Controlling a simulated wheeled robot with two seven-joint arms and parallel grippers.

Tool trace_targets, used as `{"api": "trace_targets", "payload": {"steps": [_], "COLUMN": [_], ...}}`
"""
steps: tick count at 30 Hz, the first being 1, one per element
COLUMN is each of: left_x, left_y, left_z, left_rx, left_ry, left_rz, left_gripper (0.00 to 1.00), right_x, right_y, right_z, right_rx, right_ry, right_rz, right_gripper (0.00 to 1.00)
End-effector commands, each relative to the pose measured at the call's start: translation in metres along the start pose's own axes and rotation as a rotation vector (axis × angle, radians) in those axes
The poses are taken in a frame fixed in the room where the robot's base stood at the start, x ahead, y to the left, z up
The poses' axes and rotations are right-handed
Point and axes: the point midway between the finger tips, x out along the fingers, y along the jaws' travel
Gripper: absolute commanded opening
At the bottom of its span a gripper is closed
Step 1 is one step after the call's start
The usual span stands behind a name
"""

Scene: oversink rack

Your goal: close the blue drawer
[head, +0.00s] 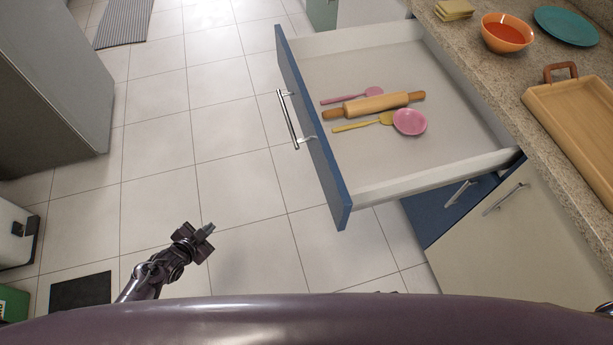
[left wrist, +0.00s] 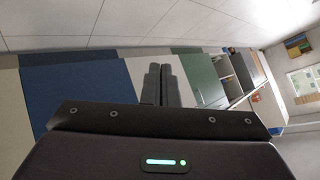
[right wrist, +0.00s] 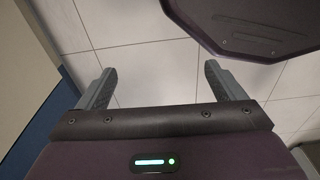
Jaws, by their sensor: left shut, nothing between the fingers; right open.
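The blue drawer (head: 323,158) stands pulled far out from under the counter in the head view. Its blue front faces left and carries a silver bar handle (head: 289,120). Inside lie a rolling pin (head: 374,106), a pink bowl (head: 409,122), a pink spoon (head: 350,96) and a yellow spoon (head: 362,124). My left gripper (head: 207,230) is shut and empty, left of and nearer than the drawer front, apart from it. Its closed fingers (left wrist: 160,77) show in the left wrist view. My right gripper (right wrist: 158,78) is open and empty in the right wrist view.
The counter (head: 480,70) at right holds an orange bowl (head: 507,34), a teal plate (head: 566,25), yellow sponges (head: 454,9) and a wooden tray (head: 575,120). A cabinet (head: 490,235) with handles stands below. Tiled floor left of the drawer is clear; a grey unit stands far left.

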Motion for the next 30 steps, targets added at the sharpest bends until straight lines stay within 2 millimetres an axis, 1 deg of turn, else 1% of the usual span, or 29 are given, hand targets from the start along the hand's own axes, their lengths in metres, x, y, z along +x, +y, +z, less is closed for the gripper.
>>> {"api": "trace_targets", "payload": {"steps": [1,2,3,5,6,8,9,12,15,18,19,23,26,30], "left_x": [0.02,0.021,0.019,0.008,-0.002,-0.022,-0.037,-0.072,-0.098,-0.113,-0.116,-0.114,-0.108,-0.095], "left_y": [-0.027,-0.042,-0.057,-0.069,-0.071,-0.066,-0.058,-0.034,-0.014,-0.003,-0.001,0.004,0.012,0.027], "left_z": [-0.026,-0.051,-0.083,-0.131,-0.16,-0.198,-0.218,-0.253,-0.271,-0.28,-0.282,-0.292,-0.305,-0.328], "left_rx": [0.141,0.225,0.338,0.509,0.62,0.775,0.869,1.055,1.172,1.227,1.234,1.238,1.237,1.235], "left_ry": [0.137,0.22,0.326,0.486,0.588,0.733,0.821,1.006,1.13,1.193,1.202,1.212,1.213,1.212], "left_rz": [-0.027,-0.041,-0.057,-0.08,-0.09,-0.103,-0.107,-0.109,-0.105,-0.101,-0.102,-0.106,-0.106,-0.108], "left_gripper": [0.0,0.0,0.0,0.0,0.0,0.0,0.0,0.0,0.0,0.0,0.0,0.0,0.0,0.0], "right_x": [0.018,0.016,0.013,0.004,-0.002,-0.014,-0.022,-0.043,-0.06,-0.07,-0.072,-0.076,-0.077,-0.076], "right_y": [-0.002,-0.003,-0.004,-0.006,-0.007,-0.009,-0.01,-0.011,-0.011,-0.011,-0.012,-0.012,-0.012,-0.011], "right_z": [-0.016,-0.025,-0.037,-0.052,-0.06,-0.071,-0.076,-0.084,-0.087,-0.088,-0.088,-0.088,-0.089,-0.089], "right_rx": [-0.004,-0.007,-0.01,-0.016,-0.019,-0.024,-0.028,-0.035,-0.04,-0.042,-0.042,-0.043,-0.043,-0.042], "right_ry": [0.01,0.011,0.011,0.013,0.013,0.013,0.012,0.012,0.012,0.009,0.009,0.009,0.009,0.01], "right_rz": [-0.004,-0.006,-0.009,-0.011,-0.013,-0.014,-0.014,-0.014,-0.013,-0.012,-0.012,-0.012,-0.012,-0.012], "right_gripper": [0.89,0.89,0.89,0.89,0.89,0.89,0.89,0.89,0.89,0.89,0.89,0.89,0.89,0.89]}}
